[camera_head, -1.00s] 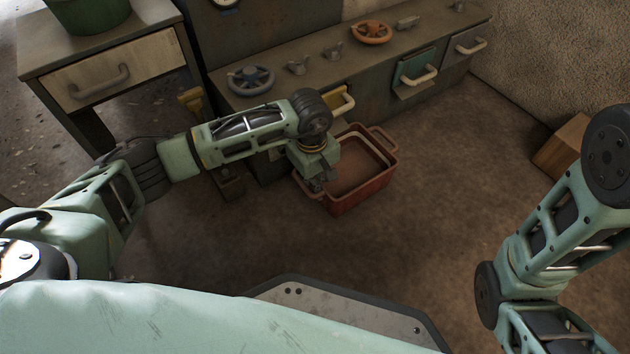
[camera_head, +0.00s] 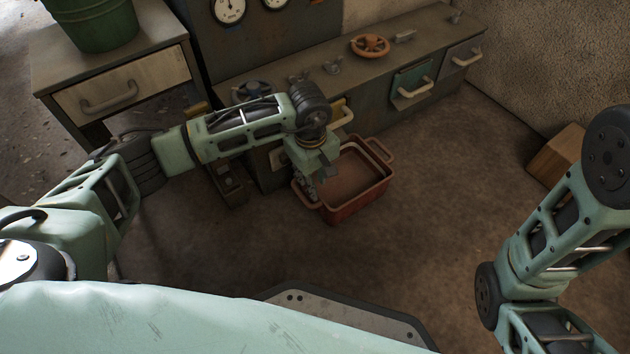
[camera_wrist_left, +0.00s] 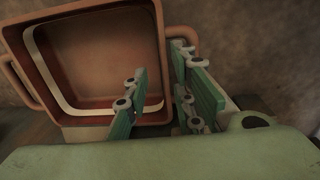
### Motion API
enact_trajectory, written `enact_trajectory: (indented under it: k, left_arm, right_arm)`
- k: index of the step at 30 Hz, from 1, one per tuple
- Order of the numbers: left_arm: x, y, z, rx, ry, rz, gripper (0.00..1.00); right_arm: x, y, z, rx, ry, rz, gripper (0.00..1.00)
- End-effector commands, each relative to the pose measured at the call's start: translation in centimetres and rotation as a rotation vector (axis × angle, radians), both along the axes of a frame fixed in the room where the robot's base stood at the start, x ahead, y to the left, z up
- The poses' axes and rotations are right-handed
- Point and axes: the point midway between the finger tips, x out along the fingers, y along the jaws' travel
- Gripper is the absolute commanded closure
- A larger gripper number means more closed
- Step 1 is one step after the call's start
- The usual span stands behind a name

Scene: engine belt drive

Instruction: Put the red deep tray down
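The red deep tray (camera_head: 362,199) appears to sit upright on the floor in front of the bench, with a loop handle at each end. It looks empty. Its inside (camera_wrist_left: 100,60) fills the upper left of the left wrist view. My left gripper (camera_head: 308,188) is at the tray's left end, by the near handle. My right gripper is out of view.
A drawer table (camera_head: 110,50) with a green bucket (camera_head: 92,25) is at left. A wooden box (camera_head: 556,158) lies by the right wall. Floor right of the tray is clear.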

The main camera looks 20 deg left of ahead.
Motion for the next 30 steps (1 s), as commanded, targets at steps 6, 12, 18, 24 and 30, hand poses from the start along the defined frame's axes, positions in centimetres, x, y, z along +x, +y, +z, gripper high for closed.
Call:
enact_trajectory:
  k: [6,12,18,24,30]
  left_arm:
    - [-0.2,0.1,5.3,-0.001,-0.001,0.0,0.77]
    - [-0.3,0.2,6.8,0.0,0.0,0.001,0.77]
    - [-0.3,0.2,6.7,0.0,0.0,0.001,0.77]
    - [-0.3,0.2,6.6,0.0,0.0,0.001,0.77]
    - [-0.3,0.2,6.6,-0.001,0.001,0.001,0.77]
  right_arm:
    - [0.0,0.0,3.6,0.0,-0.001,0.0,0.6]
    - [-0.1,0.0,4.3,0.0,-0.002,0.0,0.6]
    - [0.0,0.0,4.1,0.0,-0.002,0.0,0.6]
    - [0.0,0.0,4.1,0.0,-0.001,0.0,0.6]
    - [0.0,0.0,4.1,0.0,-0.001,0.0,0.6]
